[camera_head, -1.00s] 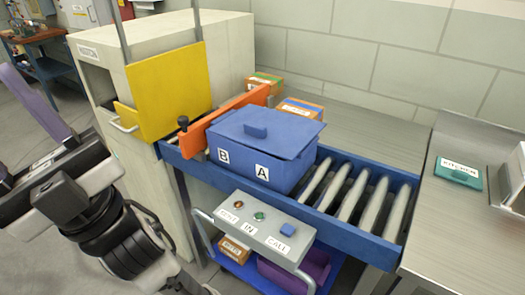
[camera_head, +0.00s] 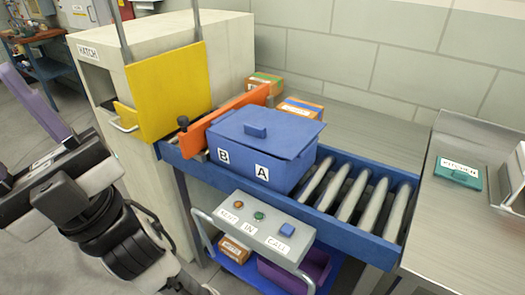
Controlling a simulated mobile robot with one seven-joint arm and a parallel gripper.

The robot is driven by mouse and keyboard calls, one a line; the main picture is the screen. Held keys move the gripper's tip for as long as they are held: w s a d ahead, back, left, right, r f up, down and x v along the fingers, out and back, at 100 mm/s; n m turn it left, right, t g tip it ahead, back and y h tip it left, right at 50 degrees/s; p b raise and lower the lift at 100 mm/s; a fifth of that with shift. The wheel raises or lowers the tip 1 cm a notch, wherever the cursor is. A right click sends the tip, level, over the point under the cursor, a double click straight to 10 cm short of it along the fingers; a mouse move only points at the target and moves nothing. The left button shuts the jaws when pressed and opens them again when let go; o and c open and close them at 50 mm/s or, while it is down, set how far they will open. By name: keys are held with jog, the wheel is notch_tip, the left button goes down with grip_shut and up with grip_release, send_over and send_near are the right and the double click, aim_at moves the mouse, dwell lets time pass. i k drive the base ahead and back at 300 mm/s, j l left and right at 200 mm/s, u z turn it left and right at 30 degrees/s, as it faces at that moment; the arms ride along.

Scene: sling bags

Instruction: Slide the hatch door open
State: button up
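The yellow hatch door (camera_head: 182,92) is a flat panel hanging between two grey vertical rails (camera_head: 196,20) on the pale cabinet labelled HATCH (camera_head: 225,40). It covers the cabinet face beside the conveyor's left end. A smaller yellow piece (camera_head: 126,112) with a silver bar handle (camera_head: 122,125) shows at its left edge. How that piece joins the panel cannot be told. My arm is at the lower left, apart from the door.
A blue lidded bin marked B and A (camera_head: 258,165) stands on the roller conveyor (camera_head: 350,205), beside an orange bar (camera_head: 235,118) with a black knob (camera_head: 183,122). A grey button panel (camera_head: 255,225) is in front. Cartons (camera_head: 302,107) stand behind; a steel counter (camera_head: 440,235) is at right.

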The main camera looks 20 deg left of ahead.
aim_at(165, 88)
jog(key=u, duration=1.35)
